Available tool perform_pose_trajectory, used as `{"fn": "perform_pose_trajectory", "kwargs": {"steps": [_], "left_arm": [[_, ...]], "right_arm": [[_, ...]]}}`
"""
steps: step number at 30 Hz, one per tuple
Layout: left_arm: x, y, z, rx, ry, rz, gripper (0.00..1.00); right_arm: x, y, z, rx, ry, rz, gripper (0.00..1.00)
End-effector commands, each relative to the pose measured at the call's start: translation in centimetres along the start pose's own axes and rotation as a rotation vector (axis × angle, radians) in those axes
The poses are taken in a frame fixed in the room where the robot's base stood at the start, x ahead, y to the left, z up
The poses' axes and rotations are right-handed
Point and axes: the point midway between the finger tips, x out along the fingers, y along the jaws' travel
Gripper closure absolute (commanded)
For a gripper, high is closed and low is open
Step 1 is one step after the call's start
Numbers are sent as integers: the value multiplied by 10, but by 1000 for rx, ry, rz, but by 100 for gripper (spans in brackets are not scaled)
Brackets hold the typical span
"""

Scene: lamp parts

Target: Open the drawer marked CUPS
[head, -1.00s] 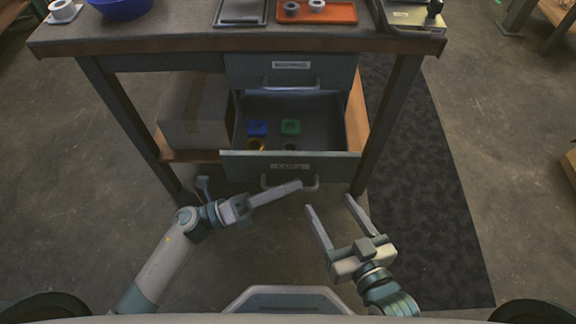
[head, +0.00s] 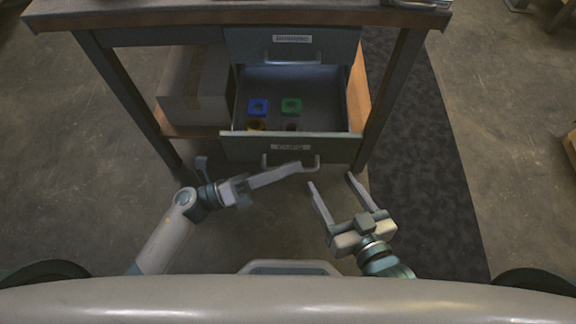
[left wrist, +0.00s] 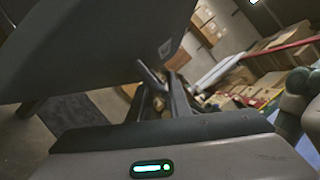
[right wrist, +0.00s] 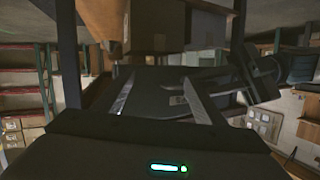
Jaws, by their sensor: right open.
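The lower drawer (head: 240,148) of the bench stands pulled out, its label (head: 290,147) too blurred to read surely. A bar handle (head: 270,166) crosses its front. My right gripper (head: 331,183) is open and empty, below and right of the handle.
The upper drawer (head: 245,45) is shut, its label blurred. A cardboard box (head: 190,90) sits on the shelf left of the drawers. Bench legs stand at both sides. A dark mat (head: 430,180) lies at the right; the floor in front is clear.

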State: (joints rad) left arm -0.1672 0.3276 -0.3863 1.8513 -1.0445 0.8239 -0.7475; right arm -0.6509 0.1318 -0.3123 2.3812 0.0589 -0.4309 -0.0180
Motion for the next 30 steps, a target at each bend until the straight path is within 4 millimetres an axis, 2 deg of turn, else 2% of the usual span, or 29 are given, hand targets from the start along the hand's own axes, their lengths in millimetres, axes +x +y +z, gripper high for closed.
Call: {"fn": "perform_pose_trajectory", "kwargs": {"steps": [8,24,30], "left_arm": [[-26,1,-1,-1,1,3,83],[-131,2,-1,-2,1,5,83],[-160,1,-1,-1,1,3,83]], "right_arm": [[1,-1,-4,-3,28,-1,36],[-1,-12,-30,-11,177,-20,36],[-2,-12,-38,-17,219,-21,36]]}}
